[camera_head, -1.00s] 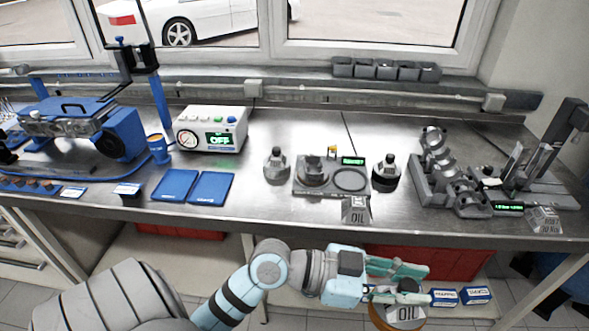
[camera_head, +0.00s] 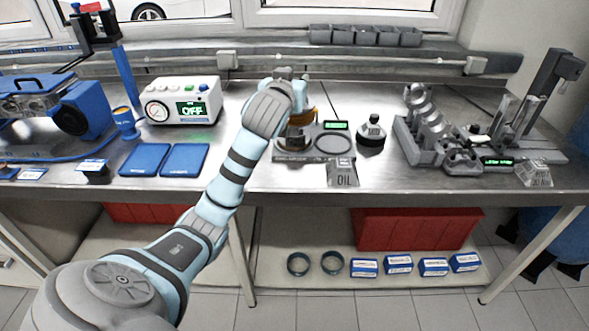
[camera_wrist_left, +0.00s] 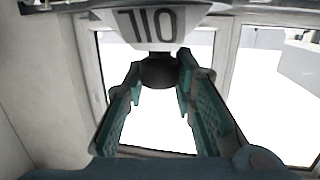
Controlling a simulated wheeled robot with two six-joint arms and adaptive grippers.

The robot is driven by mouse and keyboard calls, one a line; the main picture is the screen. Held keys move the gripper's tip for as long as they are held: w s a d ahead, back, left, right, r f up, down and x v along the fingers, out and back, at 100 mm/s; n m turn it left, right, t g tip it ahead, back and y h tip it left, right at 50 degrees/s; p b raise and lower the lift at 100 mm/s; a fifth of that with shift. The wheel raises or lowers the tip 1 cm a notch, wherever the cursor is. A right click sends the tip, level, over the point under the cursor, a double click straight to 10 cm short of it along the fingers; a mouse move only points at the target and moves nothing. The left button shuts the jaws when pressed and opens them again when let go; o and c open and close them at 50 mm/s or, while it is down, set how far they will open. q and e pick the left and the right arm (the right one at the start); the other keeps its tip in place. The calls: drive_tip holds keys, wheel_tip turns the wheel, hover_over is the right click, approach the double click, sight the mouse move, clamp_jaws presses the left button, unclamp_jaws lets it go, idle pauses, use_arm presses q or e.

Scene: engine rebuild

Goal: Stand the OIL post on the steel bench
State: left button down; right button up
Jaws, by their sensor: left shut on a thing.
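The OIL post shows in the left wrist view as a pale block lettered OIL (camera_wrist_left: 150,25), upside down there, with a dark round neck between the fingers. My left gripper (camera_wrist_left: 160,90) is shut on that neck. In the head view my left gripper (camera_head: 288,80) is above the steel bench (camera_head: 380,95), behind the twin-ring plate, its fingers mostly hidden by my wrist. Whether the post touches anything is hidden. My right gripper is not in view.
A plate with an empty ring (camera_head: 334,144) and an OIL sign (camera_head: 342,173) sit at the bench front. A dark knobbed post (camera_head: 371,133) stands to their right. A crankshaft stand (camera_head: 440,140) is farther right. The white OFF box (camera_head: 181,102) is left.

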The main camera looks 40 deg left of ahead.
use_arm(q)
wheel_tip(320, 180, down, 18)
drive_tip(key=b, duration=0.4)
drive_tip(key=shift+d+f, duration=0.1)
drive_tip(key=shift+f, duration=0.15)
drive_tip(key=shift+s+r, duration=0.1)
drive_tip(key=c, duration=1.3)
unclamp_jaws()
